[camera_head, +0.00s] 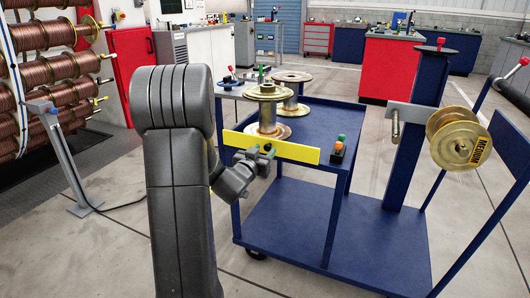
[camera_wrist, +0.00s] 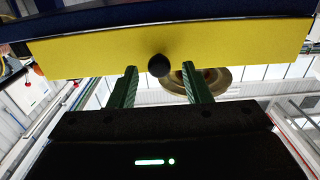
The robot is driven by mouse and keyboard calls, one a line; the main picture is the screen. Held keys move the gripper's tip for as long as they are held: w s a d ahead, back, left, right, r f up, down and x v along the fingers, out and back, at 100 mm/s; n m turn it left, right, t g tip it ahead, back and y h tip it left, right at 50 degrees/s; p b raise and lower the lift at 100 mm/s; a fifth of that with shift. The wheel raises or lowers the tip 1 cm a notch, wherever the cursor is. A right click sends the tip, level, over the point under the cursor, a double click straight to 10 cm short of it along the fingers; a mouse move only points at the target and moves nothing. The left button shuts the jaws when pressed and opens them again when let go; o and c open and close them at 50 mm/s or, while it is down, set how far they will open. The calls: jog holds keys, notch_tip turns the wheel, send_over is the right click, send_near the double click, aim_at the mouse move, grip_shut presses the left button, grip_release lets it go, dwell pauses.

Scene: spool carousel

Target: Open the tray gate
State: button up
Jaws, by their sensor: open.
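The tray gate is a long yellow plate (camera_head: 298,152) along the front edge of the blue cart's upper tray. It stands upright across the tray front. In the wrist view the gate (camera_wrist: 90,48) spans the top, with a round black knob (camera_wrist: 159,65) at its lower middle. My gripper (camera_head: 262,150) is in front of the gate, left of its middle. In the wrist view its two green fingers (camera_wrist: 160,70) are apart, with the knob showing between their tips. I cannot tell whether either finger touches the knob. Part of the gate is hidden behind my gripper in the head view.
Brass spools (camera_head: 267,113) stand on the cart's tray (camera_head: 335,120) behind the gate. A small box with green and red buttons (camera_head: 338,150) sits at the tray's front right. A spool labelled MEDIUM (camera_head: 458,142) hangs at right. The cart's lower shelf (camera_head: 330,225) is bare.

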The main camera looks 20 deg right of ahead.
jog(key=shift+x, duration=0.95)
jog(key=shift+c, duration=0.2)
